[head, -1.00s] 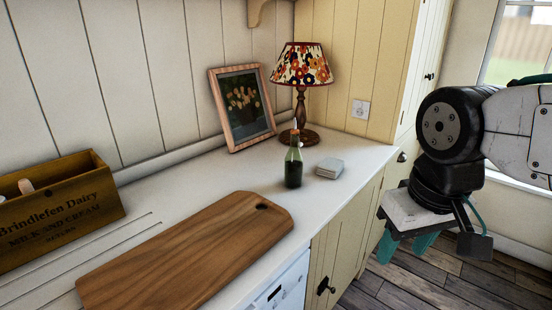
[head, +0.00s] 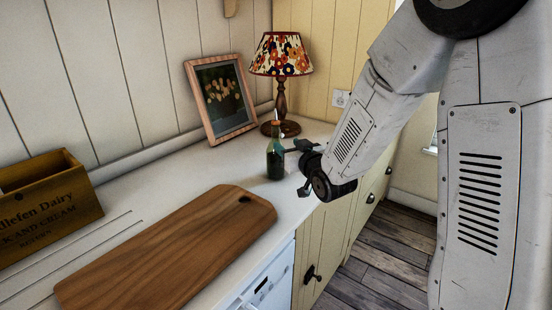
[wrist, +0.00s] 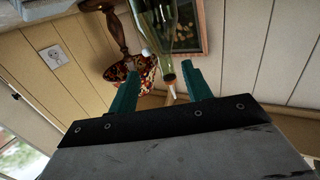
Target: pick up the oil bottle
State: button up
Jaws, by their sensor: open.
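The oil bottle (head: 275,161) is dark green glass with a dark liquid and a narrow neck. It stands upright on the counter (head: 150,190) in front of the lamp. In the wrist view, which is upside down, the bottle (wrist: 156,22) hangs from the top edge with its neck and pale spout pointing down. My gripper (wrist: 160,68) is open and empty. Its two teal fingers show apart, with the bottle's neck in line with the gap between them.
A lamp (head: 281,103) with a flowered shade and a framed picture (head: 221,98) stand behind the bottle. A wooden cutting board (head: 175,245) lies in front. A wooden crate (head: 45,212) is at the left.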

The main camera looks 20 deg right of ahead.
aim_at(278, 137)
jog(key=shift+w+a, duration=0.15)
jog(key=shift+w, duration=0.4)
jog(key=w, duration=0.3)
jog(key=w+a, duration=0.1)
jog(key=w, duration=0.2)
jog(key=shift+w+a+r, duration=0.15)
jog(key=shift+w+a, duration=0.05)
jog(key=shift+w, duration=0.2)
grip_shut()
